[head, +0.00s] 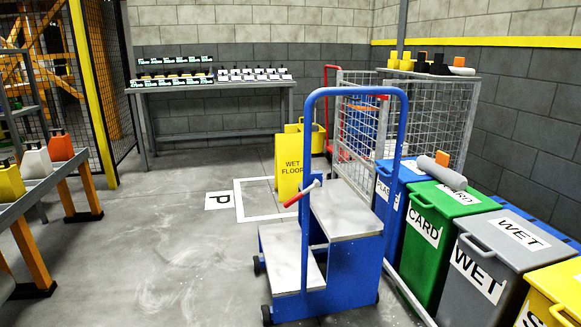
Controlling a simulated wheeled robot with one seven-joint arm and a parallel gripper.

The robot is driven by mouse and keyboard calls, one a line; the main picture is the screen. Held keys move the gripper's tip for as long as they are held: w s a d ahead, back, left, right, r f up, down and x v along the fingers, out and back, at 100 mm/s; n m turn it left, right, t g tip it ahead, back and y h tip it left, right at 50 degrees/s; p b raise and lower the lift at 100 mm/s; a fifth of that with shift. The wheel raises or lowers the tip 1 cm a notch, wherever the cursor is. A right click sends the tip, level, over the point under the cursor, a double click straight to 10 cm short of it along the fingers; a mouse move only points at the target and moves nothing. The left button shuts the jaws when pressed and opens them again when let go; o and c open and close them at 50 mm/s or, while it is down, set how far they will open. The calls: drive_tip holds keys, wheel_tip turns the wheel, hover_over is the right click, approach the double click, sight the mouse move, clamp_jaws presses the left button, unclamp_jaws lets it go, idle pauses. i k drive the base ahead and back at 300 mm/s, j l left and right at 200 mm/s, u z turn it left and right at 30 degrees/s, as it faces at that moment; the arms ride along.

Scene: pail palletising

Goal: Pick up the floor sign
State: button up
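The floor sign (289,168) is a yellow board lettered "WET FLOOR" in the head view. It stands upright on the floor beyond the blue step unit, close to a white-outlined floor square (239,200). Its lower right part is hidden behind the step unit's blue frame. Another yellow object (318,139) shows just behind it, partly hidden. My gripper is not in view.
The blue step unit (336,275) on castors, with a red-handled tool on it, stands between me and the sign. Lidded bins (441,215) line the right side. A bench (215,88) is at the back, and a conveyor-like rack (40,185) is at left. The floor left of centre is clear.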

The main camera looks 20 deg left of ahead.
sight(289, 145)
drive_tip(key=i+j+u, duration=0.25)
drive_tip(key=j+u, duration=0.25)
drive_tip(key=i+j+u, duration=0.8)
drive_tip(key=j+u, duration=0.15)
drive_tip(key=i+j+u, duration=0.25)
drive_tip(key=i, duration=0.2)
drive_tip(key=i+u, duration=0.2)
drive_tip(key=i, duration=0.3)
drive_tip(key=i+z, duration=0.4)
drive_tip(key=i, duration=0.25)
drive_tip(key=i+j+z, duration=0.2)
drive_tip(key=i+z, duration=0.2)
drive_tip(key=i, duration=0.25)
drive_tip(key=i+l+z, duration=0.1)
drive_tip(key=i+z, duration=0.3)
drive_tip(key=i, duration=0.25)
drive_tip(key=i+z, duration=0.35)
drive_tip(key=i, duration=0.25)
drive_tip(key=i+j+z, duration=0.4)
drive_tip(key=i, duration=0.2)
drive_tip(key=i+l+z, duration=0.1)
drive_tip(key=i+l, duration=0.45)
drive_tip(key=i, duration=0.15)
drive_tip(key=i+l+z, duration=0.1)
drive_tip(key=i+l, duration=0.4)
drive_tip(key=i, duration=0.15)
drive_tip(key=i+l, duration=0.2)
drive_tip(key=l, duration=0.15)
